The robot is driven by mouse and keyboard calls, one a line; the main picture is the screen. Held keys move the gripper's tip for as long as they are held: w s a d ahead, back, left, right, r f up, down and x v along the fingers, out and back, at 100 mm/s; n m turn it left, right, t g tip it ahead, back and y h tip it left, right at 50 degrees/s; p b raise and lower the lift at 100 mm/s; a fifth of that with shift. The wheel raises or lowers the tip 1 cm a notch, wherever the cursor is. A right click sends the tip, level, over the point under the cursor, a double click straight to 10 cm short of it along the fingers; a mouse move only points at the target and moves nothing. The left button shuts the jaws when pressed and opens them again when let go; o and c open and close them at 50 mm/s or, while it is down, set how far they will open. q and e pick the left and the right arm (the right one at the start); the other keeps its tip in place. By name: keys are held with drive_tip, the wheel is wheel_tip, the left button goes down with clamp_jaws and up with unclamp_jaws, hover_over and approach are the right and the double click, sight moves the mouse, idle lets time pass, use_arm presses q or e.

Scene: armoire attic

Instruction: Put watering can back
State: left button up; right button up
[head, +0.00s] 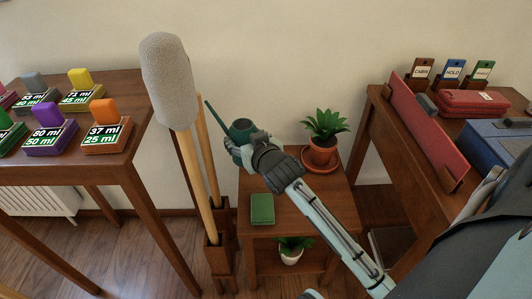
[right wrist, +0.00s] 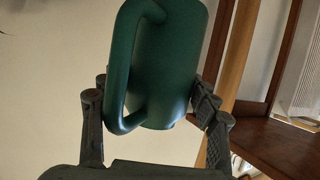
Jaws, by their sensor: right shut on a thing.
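The green watering can (head: 241,130) is above the small wooden stand (head: 323,205), near its back left, with its thin spout pointing up and left. My right gripper (head: 246,150) is shut on it. In the right wrist view the can's body and handle (right wrist: 165,65) lie between the two fingers (right wrist: 155,120). A green square block (head: 262,209) lies on the stand top. A potted plant (head: 325,135) stands on a terracotta saucer at the stand's back right. My left gripper is not in view.
A grey padded roller on a pole (head: 168,80) and a second pole stand in a wooden holder (head: 218,255) close left of the can. A left table (head: 128,170) holds labelled blocks; a right table (head: 385,105) holds cases. Another plant (head: 291,250) sits on the lower shelf.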

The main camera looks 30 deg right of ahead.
drive_tip(key=d+f, duration=0.3)
drive_tip(key=w+d+f, duration=0.1)
drive_tip(key=d+f, duration=0.1)
drive_tip(key=d, duration=0.1)
drive_tip(key=d+f+b, duration=0.1)
drive_tip(key=d+f, duration=0.2)
drive_tip(key=shift+w+d+f, duration=0.1)
drive_tip(key=shift+w+f, duration=0.2)
drive_tip(key=shift+w, duration=0.1)
drive_tip(key=shift+f, duration=0.35)
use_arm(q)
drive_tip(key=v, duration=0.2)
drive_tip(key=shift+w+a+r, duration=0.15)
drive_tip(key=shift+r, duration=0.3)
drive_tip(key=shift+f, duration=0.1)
use_arm(e)
drive_tip(key=o, duration=1)
drive_tip(key=shift+f, duration=0.3)
drive_tip(key=o, duration=0.4)
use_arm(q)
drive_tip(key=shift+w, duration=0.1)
